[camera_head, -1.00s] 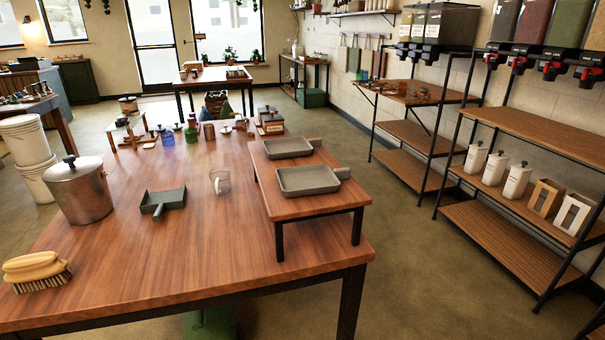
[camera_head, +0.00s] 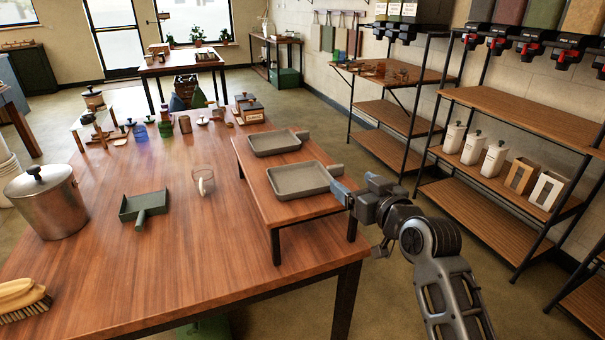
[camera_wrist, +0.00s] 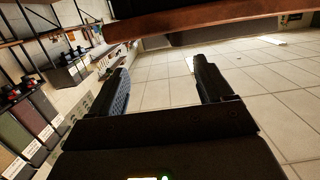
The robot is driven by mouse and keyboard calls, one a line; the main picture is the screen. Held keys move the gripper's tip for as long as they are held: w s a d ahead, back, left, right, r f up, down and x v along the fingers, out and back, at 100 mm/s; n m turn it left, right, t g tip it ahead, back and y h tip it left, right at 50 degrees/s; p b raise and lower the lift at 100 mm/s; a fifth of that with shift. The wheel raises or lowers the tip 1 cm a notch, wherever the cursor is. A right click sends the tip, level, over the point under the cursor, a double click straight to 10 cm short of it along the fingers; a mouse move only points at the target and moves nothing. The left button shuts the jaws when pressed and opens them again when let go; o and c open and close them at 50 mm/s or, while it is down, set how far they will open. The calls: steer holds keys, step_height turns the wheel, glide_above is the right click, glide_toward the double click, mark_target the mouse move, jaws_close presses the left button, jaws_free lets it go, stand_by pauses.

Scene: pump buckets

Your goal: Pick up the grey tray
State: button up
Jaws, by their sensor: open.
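Two grey trays with short handles lie on a low wooden riser (camera_head: 290,208) on the big table. The nearer grey tray (camera_head: 300,181) is larger in view, and the farther grey tray (camera_head: 274,142) lies behind it. My gripper (camera_head: 342,192) is at the right edge of the riser, close to the handle end of the nearer tray. Whether it touches the tray cannot be told. In the wrist view my gripper (camera_wrist: 162,82) has its two fingers wide apart with nothing between them, only tiled floor beyond.
Shelves (camera_head: 500,215) stand at the right. In the wrist view a wooden edge (camera_wrist: 190,18) crosses the top.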

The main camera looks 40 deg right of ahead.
mark_target(337, 167)
steer(key=w, duration=0.1)
steer(key=w+d, duration=0.1)
steer(key=shift+w+d+r, duration=0.1)
steer(key=shift+w+r, duration=0.05)
steer(key=shift+w, duration=0.15)
steer(key=p+x, duration=0.1)
steer(key=x, duration=0.4)
steer(key=shift+w+d, duration=0.15)
steer(key=shift+w, duration=0.15)
steer(key=c, duration=1.2)
